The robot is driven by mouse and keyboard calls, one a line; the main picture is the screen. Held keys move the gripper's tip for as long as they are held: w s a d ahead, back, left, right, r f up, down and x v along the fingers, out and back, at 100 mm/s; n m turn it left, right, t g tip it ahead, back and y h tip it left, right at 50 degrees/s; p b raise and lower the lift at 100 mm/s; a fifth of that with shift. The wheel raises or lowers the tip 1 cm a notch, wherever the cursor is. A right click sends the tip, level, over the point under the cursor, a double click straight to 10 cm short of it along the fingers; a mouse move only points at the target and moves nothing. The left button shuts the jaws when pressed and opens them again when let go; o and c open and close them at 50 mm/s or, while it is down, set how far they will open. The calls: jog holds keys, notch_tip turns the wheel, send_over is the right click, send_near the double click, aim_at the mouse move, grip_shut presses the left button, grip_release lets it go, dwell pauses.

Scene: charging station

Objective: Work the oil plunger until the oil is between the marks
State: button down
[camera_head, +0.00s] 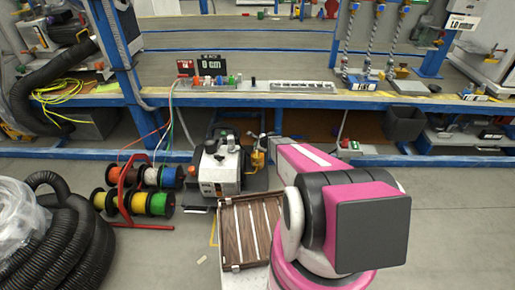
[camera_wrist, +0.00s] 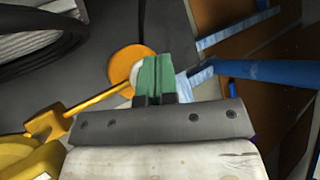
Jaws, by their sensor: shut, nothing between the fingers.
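My gripper (camera_wrist: 154,80), with green fingertips, is shut and empty in the wrist view. An orange disc (camera_wrist: 124,60) with a pale centre lies behind the fingertips and is partly covered by them. I cannot tell whether they touch. A yellow rod with a block (camera_wrist: 45,122) reaches toward the disc from the left. In the head view, a white machine (camera_head: 220,172) with dark parts on top stands below the bench, with a yellow part (camera_head: 258,158) on its right side. My pink arm reaches toward it and my gripper is hidden there. I cannot make out the oil or any marks.
A blue bench (camera_head: 290,102) runs across the back. A red rack (camera_head: 130,205) with coloured spools stands left of the machine. Black hoses (camera_head: 55,245) lie at the front left. A brown slatted panel (camera_head: 235,235) is in front. Floor at the right is clear.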

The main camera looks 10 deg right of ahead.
jog(key=shift+f, duration=0.35)
jog(key=shift+r, duration=1.35)
notch_tip(320, 180, up, 5)
dwell(0.5)
dwell(0.5)
